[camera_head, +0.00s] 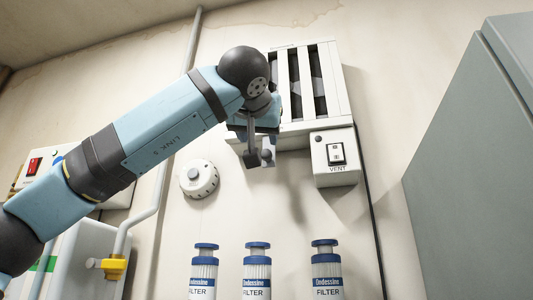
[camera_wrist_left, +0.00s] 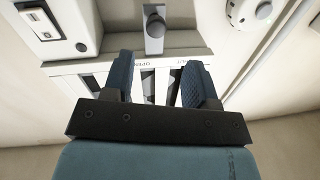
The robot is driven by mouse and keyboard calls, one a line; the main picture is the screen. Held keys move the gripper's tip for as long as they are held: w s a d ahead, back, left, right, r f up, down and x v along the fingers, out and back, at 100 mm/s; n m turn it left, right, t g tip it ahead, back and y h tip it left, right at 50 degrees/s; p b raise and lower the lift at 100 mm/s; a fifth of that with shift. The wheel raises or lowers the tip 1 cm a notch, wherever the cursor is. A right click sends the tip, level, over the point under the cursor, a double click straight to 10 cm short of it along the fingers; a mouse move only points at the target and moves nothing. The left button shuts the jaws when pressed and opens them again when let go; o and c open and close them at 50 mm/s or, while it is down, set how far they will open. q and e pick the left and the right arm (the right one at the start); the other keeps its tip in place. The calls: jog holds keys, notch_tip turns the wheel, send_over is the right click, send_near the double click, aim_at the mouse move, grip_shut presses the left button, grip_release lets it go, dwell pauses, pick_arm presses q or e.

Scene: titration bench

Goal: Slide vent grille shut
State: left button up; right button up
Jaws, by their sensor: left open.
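The vent grille (camera_head: 307,85) is a white slatted panel high on the wall. Dark gaps show between its slats. It also shows in the left wrist view (camera_wrist_left: 90,68), upside down, with small lettering along its edge. A grey tab with a round knob (camera_wrist_left: 154,27) sits at this edge; the knob also shows in the head view (camera_head: 267,155). My left gripper (camera_head: 258,155) is open and empty at the grille's lower left. In the wrist view its fingertips (camera_wrist_left: 158,60) lie either side of the knob's line, with the knob beyond them. My right gripper is out of view.
A white VENT switch box (camera_head: 336,158) hangs below the grille on the right. A round white dial (camera_head: 199,179) is on the wall to the left. Several blue-capped filter bottles (camera_head: 257,272) stand below. A grey cabinet (camera_head: 470,150) fills the right side.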

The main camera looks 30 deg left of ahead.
aim_at(265, 152)
pick_arm(q)
jog(key=p+x, duration=0.1)
jog(key=x, duration=0.7)
jog(key=shift+w+d+f+p, duration=0.1)
jog(key=shift+w+d+p, duration=0.1)
jog(key=shift+p, duration=0.15)
jog(key=shift+w+a, duration=0.15)
jog(key=shift+w, duration=0.05)
jog(key=shift+w+a, duration=0.15)
jog(key=shift+w, duration=0.2)
jog(key=shift+w+a+f, duration=0.1)
jog(key=shift+w, duration=0.45)
jog(key=shift+s, duration=0.15)
jog(key=shift+c, duration=0.7)
grip_shut()
jog(key=a, duration=0.3)
jog(key=shift+s, duration=0.4)
grip_release()
jog(key=shift+o, duration=0.7)
jog(key=shift+a, duration=0.2)
jog(key=shift+d, duration=0.1)
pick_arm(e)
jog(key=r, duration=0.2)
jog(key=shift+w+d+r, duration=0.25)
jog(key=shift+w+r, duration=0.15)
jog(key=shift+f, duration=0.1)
